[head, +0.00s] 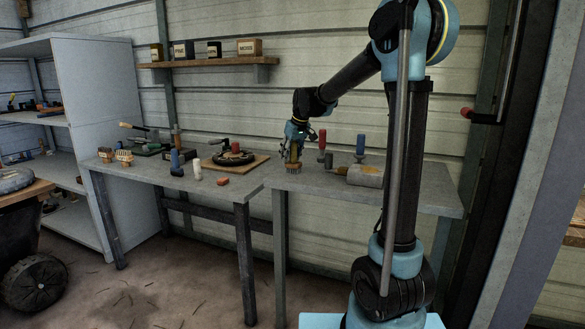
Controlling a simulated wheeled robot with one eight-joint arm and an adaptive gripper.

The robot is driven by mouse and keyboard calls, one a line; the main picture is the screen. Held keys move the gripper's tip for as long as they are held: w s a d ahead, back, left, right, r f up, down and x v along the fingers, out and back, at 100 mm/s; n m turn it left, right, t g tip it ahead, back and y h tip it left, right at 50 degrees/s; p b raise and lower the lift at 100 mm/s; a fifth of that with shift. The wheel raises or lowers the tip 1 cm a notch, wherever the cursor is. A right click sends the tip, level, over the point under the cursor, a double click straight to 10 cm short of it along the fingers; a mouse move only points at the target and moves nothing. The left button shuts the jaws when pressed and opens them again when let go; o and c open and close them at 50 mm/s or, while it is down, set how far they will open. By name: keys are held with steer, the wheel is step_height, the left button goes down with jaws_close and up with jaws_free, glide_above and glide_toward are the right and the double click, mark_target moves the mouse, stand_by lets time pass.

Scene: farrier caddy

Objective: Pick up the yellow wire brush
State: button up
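A brush with a yellowish upper part (294,154) and brown bristles stands on the right-hand grey table, bristles down, near its left end. I take it to be the yellow wire brush. My gripper (297,142) points down right at the top of this brush, and its fingers overlap the brush's upper part in the head view. The fingers are small and dark here, so I cannot tell whether they are closed on it. The bristles appear at the tabletop; a small gap cannot be ruled out.
Beside the brush stand red-topped (322,141) and blue-topped (360,146) tools, and a grey cylinder (365,176) lies to the right. The left table (222,192) holds brushes, bottles, a red block and a round dark item on a board. A shelf (210,62) with boxes hangs behind.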

steer(key=shift+d, duration=0.1)
jaws_close()
step_height(320, 180, up, 10)
stand_by(0.6)
steer(key=shift+w, duration=0.1)
steer(key=shift+c, duration=0.2)
jaws_free()
jaws_close()
